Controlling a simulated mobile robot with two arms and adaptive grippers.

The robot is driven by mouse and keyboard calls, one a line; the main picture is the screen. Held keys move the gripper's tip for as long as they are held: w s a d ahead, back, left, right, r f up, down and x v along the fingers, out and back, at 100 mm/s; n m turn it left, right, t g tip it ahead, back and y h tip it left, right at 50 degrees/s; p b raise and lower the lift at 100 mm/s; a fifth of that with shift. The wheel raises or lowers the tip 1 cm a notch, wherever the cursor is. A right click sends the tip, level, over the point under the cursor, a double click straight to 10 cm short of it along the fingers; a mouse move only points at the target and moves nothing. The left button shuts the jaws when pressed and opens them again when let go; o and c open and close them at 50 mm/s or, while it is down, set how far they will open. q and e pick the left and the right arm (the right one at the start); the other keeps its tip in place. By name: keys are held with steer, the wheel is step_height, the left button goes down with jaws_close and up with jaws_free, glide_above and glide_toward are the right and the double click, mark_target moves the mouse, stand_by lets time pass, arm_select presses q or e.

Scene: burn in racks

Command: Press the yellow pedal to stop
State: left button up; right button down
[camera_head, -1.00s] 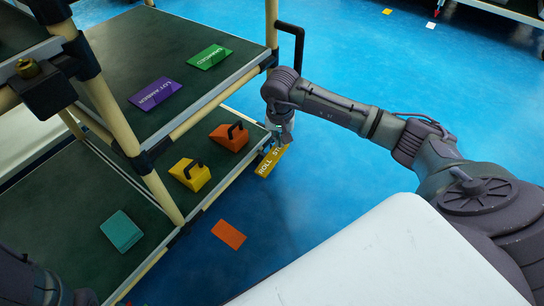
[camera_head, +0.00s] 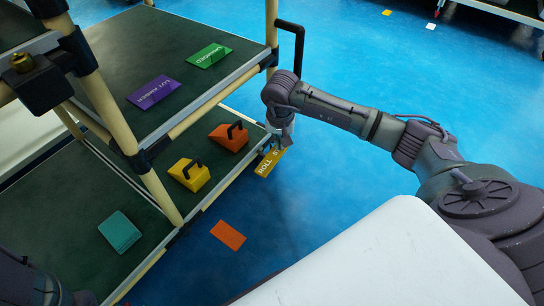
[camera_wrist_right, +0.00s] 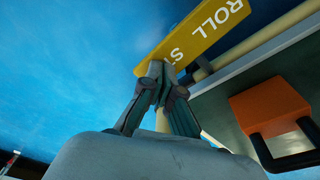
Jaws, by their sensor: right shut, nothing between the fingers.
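The yellow pedal (camera_head: 267,165) carries white lettering that begins "ROLL ST" and sticks out from the lower shelf's edge, over the blue floor. In the right wrist view the yellow pedal (camera_wrist_right: 195,38) lies right at my fingertips, its last letters hidden by them. My right gripper (camera_head: 276,143) is shut and empty, pointing down at the pedal; in the right wrist view the gripper (camera_wrist_right: 158,72) seems to touch the pedal's edge, though contact is hard to tell. My left gripper is not in view; only part of my left arm shows at the lower left.
A rack with a lower shelf (camera_head: 80,195) and upper shelf (camera_head: 180,60) stands at left. Yellow (camera_head: 190,174) and orange (camera_head: 228,137) wedge blocks with black handles sit near the lower shelf's edge. An orange card (camera_head: 228,235) lies on the open blue floor.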

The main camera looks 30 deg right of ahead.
steer(key=shift+s+a+f, duration=0.1)
steer(key=shift+f, duration=0.35)
step_height(320, 180, up, 7)
steer(key=p, duration=0.5)
steer(key=shift+r+p, duration=0.2)
steer(key=shift+p, duration=0.2)
steer(key=shift+f, duration=0.1)
